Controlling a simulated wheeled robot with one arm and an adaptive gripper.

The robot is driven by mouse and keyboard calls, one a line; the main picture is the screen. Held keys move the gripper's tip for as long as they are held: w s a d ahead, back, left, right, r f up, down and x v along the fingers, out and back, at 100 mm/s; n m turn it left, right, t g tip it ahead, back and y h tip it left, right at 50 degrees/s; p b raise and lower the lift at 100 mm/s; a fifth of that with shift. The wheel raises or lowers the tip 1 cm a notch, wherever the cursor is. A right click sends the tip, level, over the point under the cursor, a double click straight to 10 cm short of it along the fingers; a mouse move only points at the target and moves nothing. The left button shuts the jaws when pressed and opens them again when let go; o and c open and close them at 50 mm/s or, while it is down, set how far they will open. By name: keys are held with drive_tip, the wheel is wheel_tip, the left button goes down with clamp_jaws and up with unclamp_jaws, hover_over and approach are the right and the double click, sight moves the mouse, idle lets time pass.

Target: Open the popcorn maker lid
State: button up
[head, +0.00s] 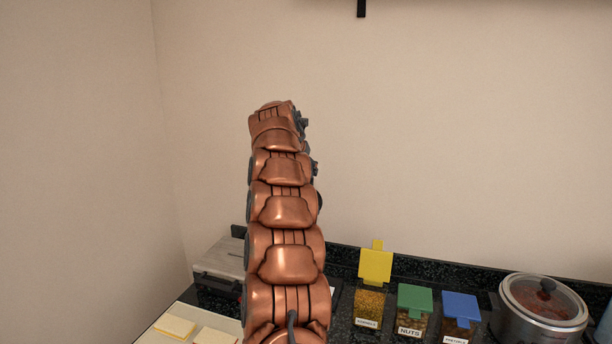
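I cannot tell for sure which appliance is the popcorn maker. A round metal pot (507,316) with a clear glass lid (543,299) stands at the right of the counter. The lid is on, and something reddish brown shows through it. A grey, boxy appliance (221,262) stands at the left in the corner, its top down; my arm hides part of it. My copper arm rises through the middle of the view. My gripper is not visible, hidden at or beyond the arm's upper end.
Clear containers with a raised yellow lid (375,267), a green lid (415,298) and a blue lid (461,308) stand between my arm and the pot. Pale yellow slabs (175,327) lie at the lower left. The wall (420,130) behind is bare; my arm hides some counter.

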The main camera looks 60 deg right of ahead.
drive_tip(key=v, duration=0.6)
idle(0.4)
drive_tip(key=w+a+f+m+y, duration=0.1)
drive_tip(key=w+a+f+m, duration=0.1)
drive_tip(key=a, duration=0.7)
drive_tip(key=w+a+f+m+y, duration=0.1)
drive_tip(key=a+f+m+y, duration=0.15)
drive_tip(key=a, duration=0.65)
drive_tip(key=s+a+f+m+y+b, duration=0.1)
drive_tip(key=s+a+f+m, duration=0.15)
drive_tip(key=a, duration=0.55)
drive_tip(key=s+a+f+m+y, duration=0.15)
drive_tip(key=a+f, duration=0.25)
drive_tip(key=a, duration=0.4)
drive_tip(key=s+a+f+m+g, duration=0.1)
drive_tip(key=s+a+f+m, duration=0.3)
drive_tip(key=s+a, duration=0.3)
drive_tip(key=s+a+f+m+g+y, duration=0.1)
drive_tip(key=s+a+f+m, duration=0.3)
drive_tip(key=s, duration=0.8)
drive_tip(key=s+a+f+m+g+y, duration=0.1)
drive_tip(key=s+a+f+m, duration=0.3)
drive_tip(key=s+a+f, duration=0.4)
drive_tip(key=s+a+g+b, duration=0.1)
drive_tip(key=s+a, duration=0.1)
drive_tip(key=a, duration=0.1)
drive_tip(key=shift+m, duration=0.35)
